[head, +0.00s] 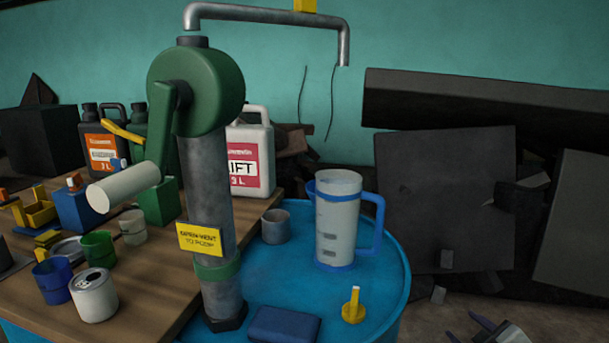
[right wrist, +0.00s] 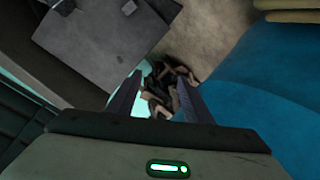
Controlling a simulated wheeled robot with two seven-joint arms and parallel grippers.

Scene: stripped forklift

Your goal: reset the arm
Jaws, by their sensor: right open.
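My right gripper (head: 490,328) shows at the bottom right edge of the head view, right of the blue drum (head: 385,290) and apart from it. In the right wrist view its two dark fingers (right wrist: 157,100) are spread with nothing between them; rubble on the floor shows beyond the gap. The green hand pump (head: 205,90) stands upright on the drum, with its crank arm (head: 163,125) hanging down to a white handle (head: 125,187). My left gripper is not in view.
A measuring jug (head: 336,225), a grey cup (head: 276,226), a dark blue block (head: 284,325) and a yellow-handled piece (head: 353,308) sit on the drum. The wooden table (head: 150,285) holds cans and bottles. Dark panels (head: 445,200) lean against the wall.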

